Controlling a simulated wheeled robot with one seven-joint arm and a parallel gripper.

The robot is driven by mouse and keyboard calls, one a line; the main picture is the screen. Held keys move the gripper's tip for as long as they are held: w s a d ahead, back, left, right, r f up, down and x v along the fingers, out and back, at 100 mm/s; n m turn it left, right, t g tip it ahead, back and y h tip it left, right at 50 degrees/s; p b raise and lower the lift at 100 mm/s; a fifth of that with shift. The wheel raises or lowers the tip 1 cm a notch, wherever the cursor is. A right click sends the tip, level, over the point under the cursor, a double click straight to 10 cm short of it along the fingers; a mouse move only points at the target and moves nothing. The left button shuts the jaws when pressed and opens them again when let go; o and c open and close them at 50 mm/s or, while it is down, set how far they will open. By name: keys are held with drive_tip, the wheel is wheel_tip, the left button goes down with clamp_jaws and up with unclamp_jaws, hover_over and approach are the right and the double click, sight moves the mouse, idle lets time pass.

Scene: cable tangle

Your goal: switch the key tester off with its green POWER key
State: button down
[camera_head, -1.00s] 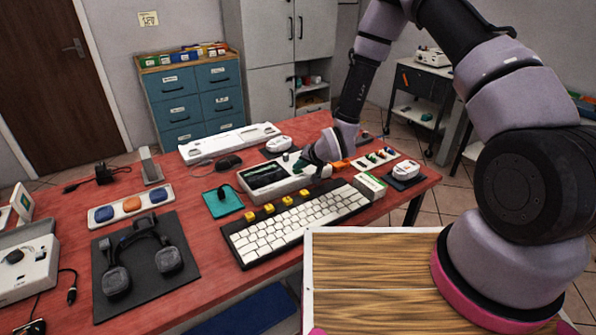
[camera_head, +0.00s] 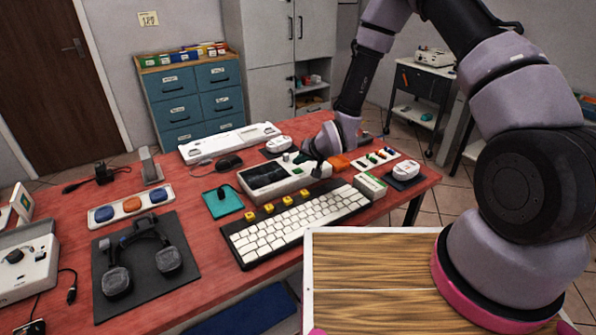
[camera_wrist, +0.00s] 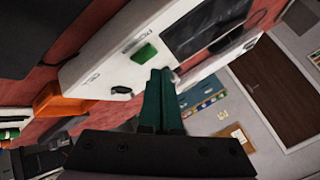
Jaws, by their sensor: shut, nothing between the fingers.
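The key tester (camera_head: 262,191) is a long white box with a dark screen (camera_head: 266,175), lying on the red table behind the keyboard. Its green key (camera_head: 298,171) is on the top face, right of the screen. In the wrist view the green key (camera_wrist: 146,53) lies between the dark screen (camera_wrist: 208,30) and a small black knob (camera_wrist: 121,90). The small print beside the key is too blurred to read. My gripper (camera_head: 317,167) is shut and empty, close to the tester's right end. Its dark green fingers (camera_wrist: 162,75) show just beside the green key, seemingly apart from it.
An orange block (camera_head: 340,162) and a strip of coloured switches (camera_head: 376,156) are to the right. A teal pad (camera_head: 223,203) and headphones (camera_head: 140,258) are to the left.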

sight(299, 172)
drive_tip(key=shift+r, duration=2.85)
drive_tip(key=s+d+r+m+h, duration=0.1)
drive_tip(key=s+d+r+h, duration=0.1)
drive_tip(key=d+r, duration=0.9)
drive_tip(key=s+d+r+h, duration=0.15)
drive_tip(key=d+r, duration=0.45)
drive_tip(key=r, duration=0.9)
drive_tip(key=s+d+r, duration=0.3)
drive_tip(key=s+r, duration=0.1)
drive_tip(key=s, duration=0.3)
drive_tip(key=s+d+r+m, duration=0.1)
drive_tip(key=s+d+r, duration=0.2)
drive_tip(key=s, duration=0.5)
drive_tip(key=s+d+r+m, duration=0.1)
drive_tip(key=s+d+r, duration=0.2)
drive_tip(key=s+r, duration=0.3)
drive_tip(key=shift+s+d, duration=0.25)
drive_tip(key=shift+s, duration=0.5)
drive_tip(key=shift+h, duration=0.25)
